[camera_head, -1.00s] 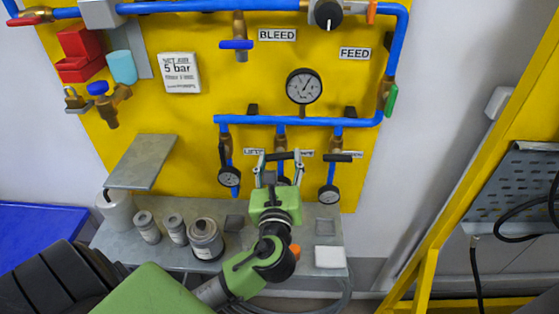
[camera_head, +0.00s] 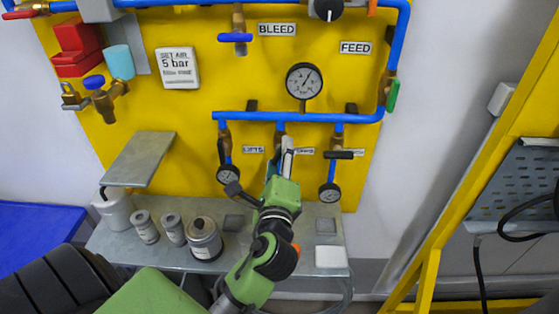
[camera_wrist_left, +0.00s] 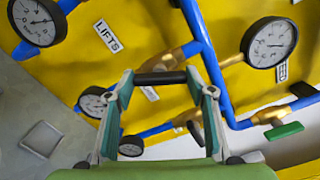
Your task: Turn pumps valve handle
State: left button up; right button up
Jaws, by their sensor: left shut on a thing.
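The pumps valve is the middle one of three drops under the lower blue pipe (camera_head: 255,117). Its black bar handle (camera_wrist_left: 160,78) lies between the fingertips of my left gripper (camera_wrist_left: 162,82) in the left wrist view, both pads against its ends. In the head view my left gripper (camera_head: 288,150) shows nearly edge-on in front of the middle drop and hides the handle, the gauge below and part of the label. The fingers are shut on the handle. My right gripper is not in view.
The lifts valve handle (camera_head: 221,151) is left of my gripper, and another black handle (camera_head: 340,155) is right. Small gauges (camera_head: 228,175) (camera_head: 330,193) hang below. A grey shelf (camera_head: 180,262) carries several canisters. A big gauge (camera_head: 304,81) sits above.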

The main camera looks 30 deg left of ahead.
pick_arm(q)
jog(key=n+b, duration=0.1)
jog(key=n, duration=0.4)
dwell(0.8)
jog(key=o, duration=1.1)
